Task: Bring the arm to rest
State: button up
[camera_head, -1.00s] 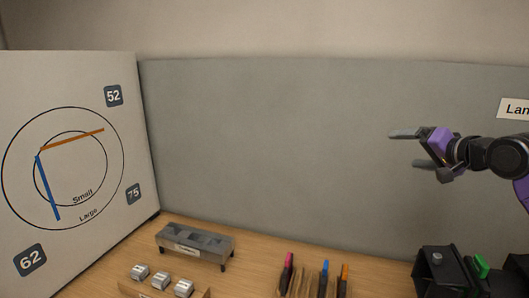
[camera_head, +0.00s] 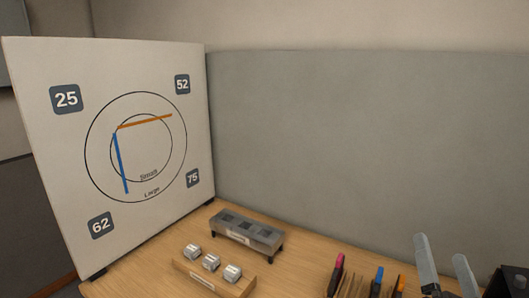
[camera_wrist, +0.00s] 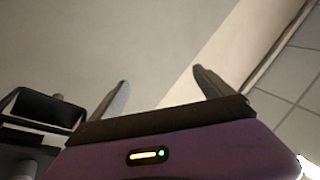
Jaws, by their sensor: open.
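My gripper (camera_head: 444,262) shows at the lower right of the head view, its two grey fingers pointing up and spread apart with nothing between them. In the wrist view the two fingers of my gripper (camera_wrist: 160,92) stand wide apart in front of a plain pale surface. The fingers touch nothing that I can see. The rest of my arm is out of the head view.
A white board (camera_head: 60,170) with two circles, coloured strips and number tags stands at the left. A grey slotted rack (camera_head: 247,234) and a wooden holder with white cubes (camera_head: 211,262) sit on the table (camera_head: 300,265). Coloured pens (camera_head: 337,275) stand near my gripper. A grey partition (camera_head: 350,140) stands behind.

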jog(key=s+a+f+n+g+y+b, duration=0.1)
jog(key=s+a+f+n+g, duration=0.1)
jog(key=s+f, duration=0.5)
jog(key=s+a+f+n+g+y+b, duration=0.1)
jog(key=s+a+f+n, duration=0.3)
jog(key=s, duration=1.3)
jog(key=s+a+f+n+g+y+b, duration=0.1)
jog(key=s+a+f+n+g+y, duration=0.2)
jog(key=s+a+f, duration=0.4)
jog(key=s+f, duration=0.2)
jog(key=s, duration=0.4)
jog(key=shift+f, duration=0.35)
jog(key=shift+a, duration=0.1)
